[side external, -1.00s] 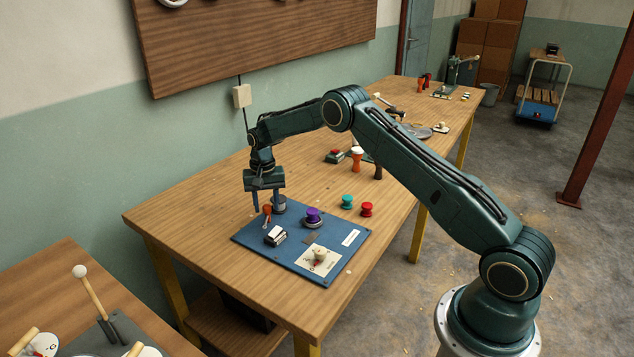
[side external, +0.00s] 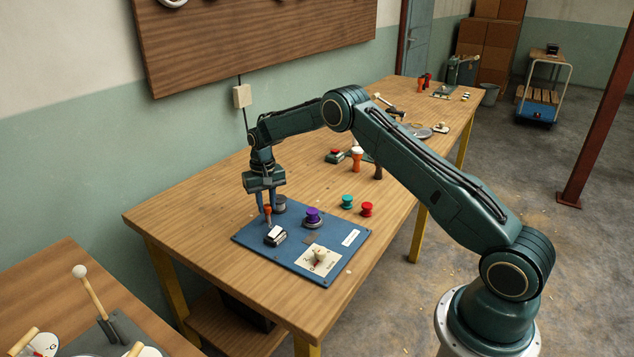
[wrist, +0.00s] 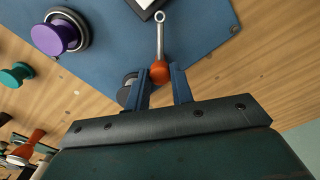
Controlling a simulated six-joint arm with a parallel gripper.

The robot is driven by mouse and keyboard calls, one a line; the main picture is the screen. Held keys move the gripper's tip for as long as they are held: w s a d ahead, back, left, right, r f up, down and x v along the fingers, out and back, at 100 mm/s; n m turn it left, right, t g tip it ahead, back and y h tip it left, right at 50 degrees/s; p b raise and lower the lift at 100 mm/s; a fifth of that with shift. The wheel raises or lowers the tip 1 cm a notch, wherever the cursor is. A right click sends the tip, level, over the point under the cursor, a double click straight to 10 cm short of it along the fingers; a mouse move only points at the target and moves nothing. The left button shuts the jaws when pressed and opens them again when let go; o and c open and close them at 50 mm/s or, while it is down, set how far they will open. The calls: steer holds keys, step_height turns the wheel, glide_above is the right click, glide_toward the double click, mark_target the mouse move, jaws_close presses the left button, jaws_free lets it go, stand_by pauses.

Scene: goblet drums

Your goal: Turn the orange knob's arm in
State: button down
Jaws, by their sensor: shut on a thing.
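The orange knob (wrist: 160,72) sits at one end of a thin metal arm (wrist: 160,42), whose other end has a ring on the blue board (wrist: 110,52). In the side external view the orange knob (side external: 267,211) is at the back left of the blue board (side external: 337,270). My gripper (wrist: 164,82) points down with its two blue fingers on either side of the knob, shut on it. In the side external view my gripper (side external: 267,208) is low over the board's back left corner.
Teal (side external: 347,202) and red (side external: 367,209) spools stand on the table beyond the board.

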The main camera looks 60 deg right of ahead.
mark_target(266, 206)
steer(key=n, duration=1.2)
steer(key=shift+w+r+n, duration=0.1)
steer(key=shift+n, duration=0.2)
stand_by(0.3)
steer(key=c, duration=1.2)
jaws_free()
step_height(266, 206, up, 14)
